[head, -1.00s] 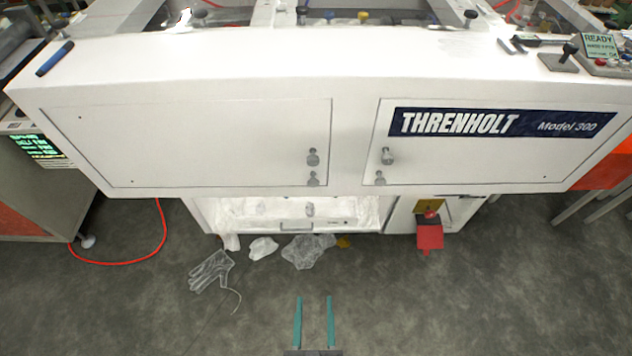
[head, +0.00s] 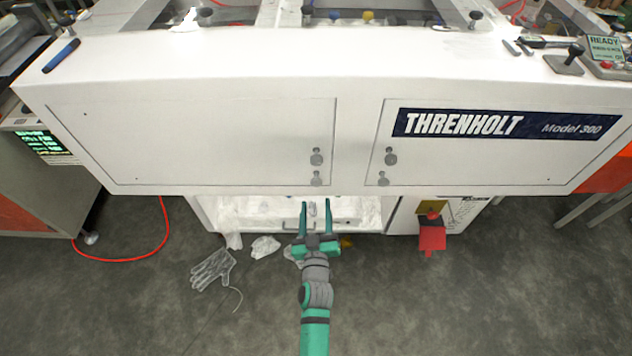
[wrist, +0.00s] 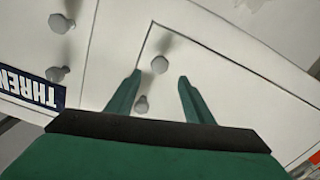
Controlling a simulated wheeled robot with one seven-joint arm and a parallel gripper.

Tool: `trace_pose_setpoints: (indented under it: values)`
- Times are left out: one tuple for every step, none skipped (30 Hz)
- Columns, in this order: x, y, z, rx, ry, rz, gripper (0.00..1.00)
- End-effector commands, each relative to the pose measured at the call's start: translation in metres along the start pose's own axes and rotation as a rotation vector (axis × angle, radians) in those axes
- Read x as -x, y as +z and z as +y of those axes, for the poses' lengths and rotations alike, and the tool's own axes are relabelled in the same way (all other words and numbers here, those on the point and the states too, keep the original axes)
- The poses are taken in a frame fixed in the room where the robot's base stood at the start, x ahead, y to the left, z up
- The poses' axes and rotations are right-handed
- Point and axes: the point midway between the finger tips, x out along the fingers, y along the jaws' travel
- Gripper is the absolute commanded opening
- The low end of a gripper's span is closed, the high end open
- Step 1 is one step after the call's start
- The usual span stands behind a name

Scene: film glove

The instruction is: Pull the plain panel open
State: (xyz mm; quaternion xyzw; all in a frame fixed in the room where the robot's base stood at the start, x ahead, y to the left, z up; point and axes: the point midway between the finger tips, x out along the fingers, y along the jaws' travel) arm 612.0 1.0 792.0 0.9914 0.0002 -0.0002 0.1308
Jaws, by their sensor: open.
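The plain panel (head: 200,140) is the white, unlabelled panel on the left of the machine's front, and it lies flush and shut. Two grey round fittings, an upper knob (head: 316,157) and a lower one (head: 316,178), sit near its right edge. My gripper (head: 315,204) is open and empty, its fingers pointing up just below the panel's lower right corner in the head view. In the wrist view the panel (wrist: 225,85) appears turned over, with one knob (wrist: 160,65) between the open fingertips (wrist: 160,76) and another (wrist: 141,104) close to the left finger. I see no contact.
The panel labelled THRENHOLT Model 300 (head: 480,165) is to the right, with its own knobs (head: 390,157). Below is an open bay with film scraps. A clear glove (head: 213,269) and a red hose (head: 140,258) lie on the floor. A red box (head: 431,238) hangs at right.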

Motion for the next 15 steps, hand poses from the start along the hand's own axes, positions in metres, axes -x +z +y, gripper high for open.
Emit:
trace_pose_setpoints:
  values:
    - [-0.006,-0.001,0.001,0.000,0.002,0.002,0.47]
    - [-0.010,-0.001,0.002,0.000,0.003,0.002,0.47]
    - [-0.015,-0.001,0.001,0.000,0.002,0.002,0.47]
    - [-0.020,-0.001,0.001,0.000,0.002,0.002,0.47]
    - [-0.025,-0.002,0.002,0.001,0.003,0.003,0.47]
    - [-0.031,-0.001,0.002,0.000,0.004,0.002,0.47]
    - [-0.037,-0.001,0.002,0.000,0.003,0.002,0.47]
    - [-0.042,-0.001,0.003,0.000,0.004,0.002,0.47]
    - [-0.049,-0.001,0.002,0.001,0.003,0.003,0.47]
    - [-0.053,-0.001,0.003,0.001,0.004,0.002,0.47]
    - [-0.057,-0.001,0.002,0.000,0.004,0.002,0.47]
    - [-0.063,-0.001,0.002,-0.001,0.004,0.002,0.47]
    - [-0.067,-0.001,0.002,-0.001,0.004,0.002,0.47]
    - [-0.071,-0.001,0.002,0.000,0.003,0.002,0.47]
    - [-0.077,-0.001,0.003,0.002,0.004,0.002,0.47]
